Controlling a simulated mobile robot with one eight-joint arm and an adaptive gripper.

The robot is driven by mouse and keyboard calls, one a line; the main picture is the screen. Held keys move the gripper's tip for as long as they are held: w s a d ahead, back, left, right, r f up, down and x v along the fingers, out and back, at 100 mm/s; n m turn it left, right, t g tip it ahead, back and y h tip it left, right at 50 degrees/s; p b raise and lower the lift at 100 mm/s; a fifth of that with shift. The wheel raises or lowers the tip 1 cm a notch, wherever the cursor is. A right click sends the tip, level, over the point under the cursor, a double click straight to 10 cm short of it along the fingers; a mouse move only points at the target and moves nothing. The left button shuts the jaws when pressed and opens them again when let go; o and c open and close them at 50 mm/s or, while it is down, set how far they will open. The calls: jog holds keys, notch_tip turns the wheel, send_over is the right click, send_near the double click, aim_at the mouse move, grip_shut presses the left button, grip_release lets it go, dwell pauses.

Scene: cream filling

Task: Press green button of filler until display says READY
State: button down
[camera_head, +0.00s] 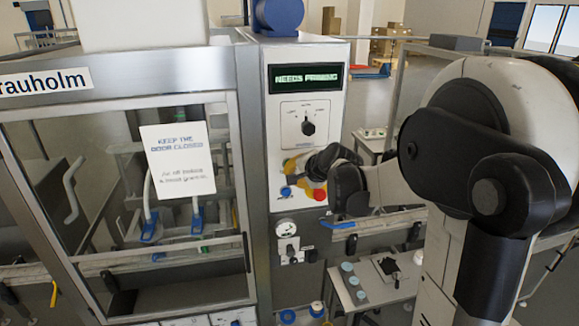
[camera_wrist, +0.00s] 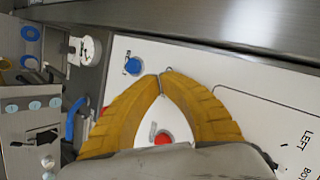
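The filler's control panel (camera_head: 280,130) stands right of the glass cabinet. Its display (camera_head: 305,78) shows green text that seems to read NEEDS PRIMING, not READY. My gripper (camera_head: 291,166) is at the panel's button area, below the dial (camera_head: 308,127). In the wrist view my gripper's yellow fingers (camera_wrist: 161,77) meet at the tips with nothing visible between them. A blue button (camera_wrist: 132,65) lies just left of the tips. A red button (camera_wrist: 163,138) shows between the fingers. I see no green button; my fingers may hide it. I cannot tell whether the tips touch the panel.
The cabinet's glass door (camera_head: 95,195) is closed and carries a paper sign (camera_head: 178,160). A gauge (camera_head: 285,227) sits below the buttons. A small table (camera_head: 378,290) with blue-topped items stands at lower right. My arm fills the right side.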

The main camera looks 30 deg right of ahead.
jog(key=shift+w, duration=0.1)
jog(key=shift+w+d, duration=0.1)
jog(key=shift+w, duration=0.25)
jog(key=shift+w+d+b, duration=0.15)
jog(key=shift+w+b, duration=0.2)
jog(key=shift+w, duration=0.1)
dwell(0.9)
jog(key=shift+s, duration=0.1)
jog(key=shift+s+a, duration=0.25)
jog(key=shift+s, duration=0.55)
jog(key=s, duration=0.2)
jog(key=s+a, duration=0.1)
jog(key=s, duration=0.1)
jog(key=shift+s+a, duration=0.2)
jog(key=shift+s, duration=0.2)
jog(key=shift+f, duration=0.1)
dwell(0.6)
